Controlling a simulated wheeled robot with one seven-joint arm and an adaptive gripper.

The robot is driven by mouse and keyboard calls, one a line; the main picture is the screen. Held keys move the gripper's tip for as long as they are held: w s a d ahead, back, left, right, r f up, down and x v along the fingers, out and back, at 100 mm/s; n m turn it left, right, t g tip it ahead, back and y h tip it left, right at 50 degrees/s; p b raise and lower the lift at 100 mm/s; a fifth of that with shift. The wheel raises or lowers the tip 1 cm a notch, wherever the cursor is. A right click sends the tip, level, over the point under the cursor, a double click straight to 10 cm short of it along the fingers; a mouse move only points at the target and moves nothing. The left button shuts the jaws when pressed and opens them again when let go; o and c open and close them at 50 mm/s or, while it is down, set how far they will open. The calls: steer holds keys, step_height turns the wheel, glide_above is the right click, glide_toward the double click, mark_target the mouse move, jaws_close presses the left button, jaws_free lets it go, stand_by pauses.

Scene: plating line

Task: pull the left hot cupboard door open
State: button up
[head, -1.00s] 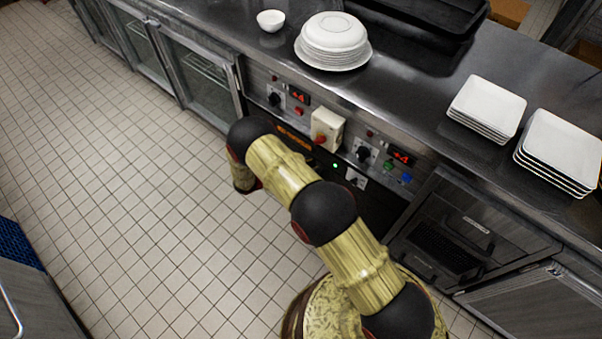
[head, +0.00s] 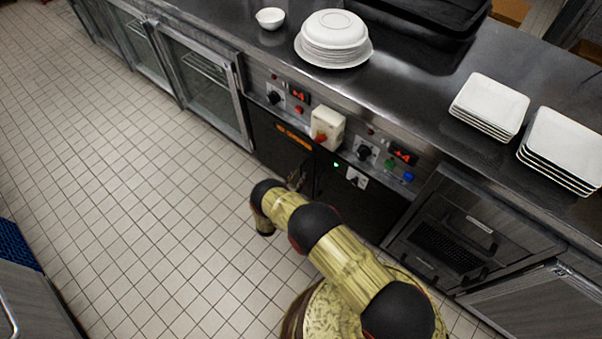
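The left hot cupboard door (head: 279,142) is a dark panel with an orange label, under the left set of controls. It looks shut, flush with the counter front. My arm reaches from the lower right to in front of its lower part. A small grey metallic piece shows just above my arm, against the lower right of the door. It may be part of my gripper or a handle; I cannot tell which. My fingertips cannot be made out, and any contact with the door is hidden.
The right hot cupboard door (head: 352,203) is dark and beside the left one. Glass-fronted cabinets (head: 207,85) stand to the left. The counter bears a plate stack (head: 333,40), a bowl (head: 270,18) and square plates (head: 490,103). The tiled floor (head: 130,190) at left is clear.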

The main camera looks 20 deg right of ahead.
mark_target(301, 172)
steer(key=shift+b+x, duration=0.3)
steer(key=shift+x, duration=1.35)
steer(key=shift+c, duration=0.7)
jaws_close()
